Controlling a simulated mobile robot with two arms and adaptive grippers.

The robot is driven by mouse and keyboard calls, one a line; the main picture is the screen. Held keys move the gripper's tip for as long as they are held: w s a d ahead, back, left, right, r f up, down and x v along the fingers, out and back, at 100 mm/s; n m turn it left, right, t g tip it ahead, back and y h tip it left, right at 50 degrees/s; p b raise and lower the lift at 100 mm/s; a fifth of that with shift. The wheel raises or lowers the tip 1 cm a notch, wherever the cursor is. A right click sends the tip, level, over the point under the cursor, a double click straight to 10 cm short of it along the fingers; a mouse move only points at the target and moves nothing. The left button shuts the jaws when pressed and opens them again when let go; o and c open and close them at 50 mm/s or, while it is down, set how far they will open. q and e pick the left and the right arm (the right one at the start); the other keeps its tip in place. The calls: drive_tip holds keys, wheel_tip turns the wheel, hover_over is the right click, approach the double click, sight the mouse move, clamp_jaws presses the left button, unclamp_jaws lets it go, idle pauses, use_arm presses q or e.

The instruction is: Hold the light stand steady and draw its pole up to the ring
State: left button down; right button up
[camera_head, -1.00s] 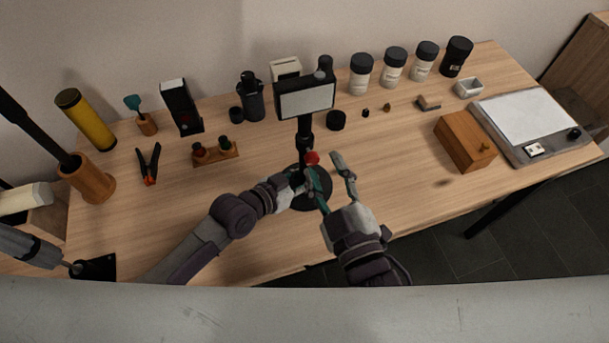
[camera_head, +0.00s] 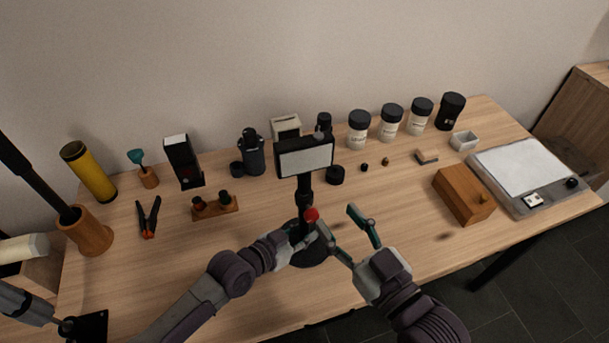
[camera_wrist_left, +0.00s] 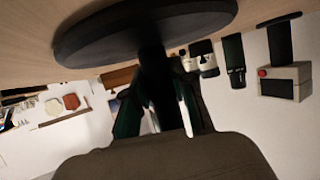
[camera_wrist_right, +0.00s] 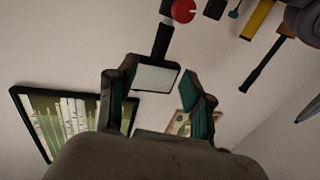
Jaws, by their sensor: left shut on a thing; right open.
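The black light stand has a round base (camera_head: 312,256), a pole (camera_head: 304,192), a red knob (camera_head: 311,215) and a pale light panel (camera_head: 305,159) on top. It stands upright on the table. My left gripper (camera_head: 296,238) is shut on the lower pole, just above the base. The left wrist view shows the pole (camera_wrist_left: 158,80) between its fingers and the base disc (camera_wrist_left: 150,25). My right gripper (camera_head: 337,218) is open and empty, right of the red knob. In the right wrist view the panel (camera_wrist_right: 155,78) appears beyond its open fingers. I cannot make out a ring on the pole.
A wooden bottle rack (camera_head: 214,208) and an orange-tipped clamp (camera_head: 148,218) lie to the left. Jars (camera_head: 358,130) and a dark lens (camera_head: 336,175) stand behind. A wooden box (camera_head: 463,195) and a grey light board (camera_head: 530,178) lie right. Table between stand and box is mostly clear.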

sight(308, 181)
drive_tip(key=x, duration=1.2)
drive_tip(key=shift+r, duration=0.1)
clamp_jaws()
